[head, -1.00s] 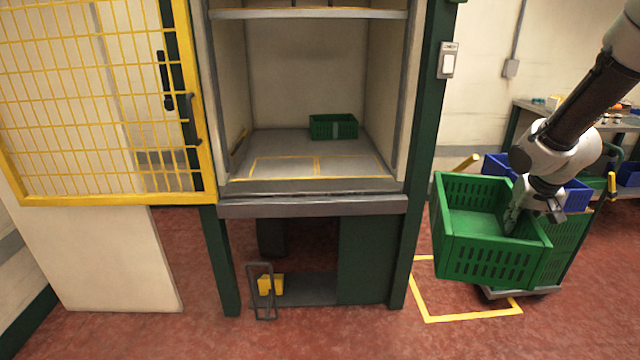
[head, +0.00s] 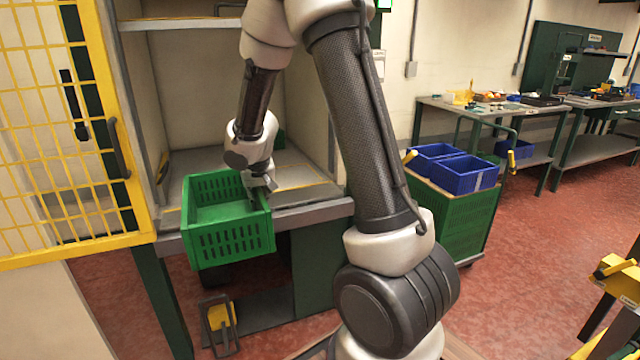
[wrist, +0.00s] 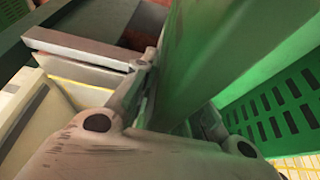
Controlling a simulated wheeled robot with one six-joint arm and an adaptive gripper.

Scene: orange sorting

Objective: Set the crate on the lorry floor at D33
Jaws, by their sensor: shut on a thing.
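The green crate (head: 232,245) hangs from my gripper (head: 256,192), which is shut on its right-hand wall. The crate looks level and empty, in front of the lift's front edge. In the wrist view my gripper (wrist: 150,115) grips the green wall, and the crate's slotted side (wrist: 275,115) fills the right. The lorry floor, a grey deck with yellow marked lines (head: 300,180), lies behind the crate and my arm. I cannot read any D33 label.
A yellow mesh gate (head: 50,150) stands open at the left, close to the crate. Blue crates (head: 468,172) sit on a green stack (head: 440,215) at the right. A workbench (head: 480,108) stands behind. A yellow-topped pedal (head: 221,316) is below the deck.

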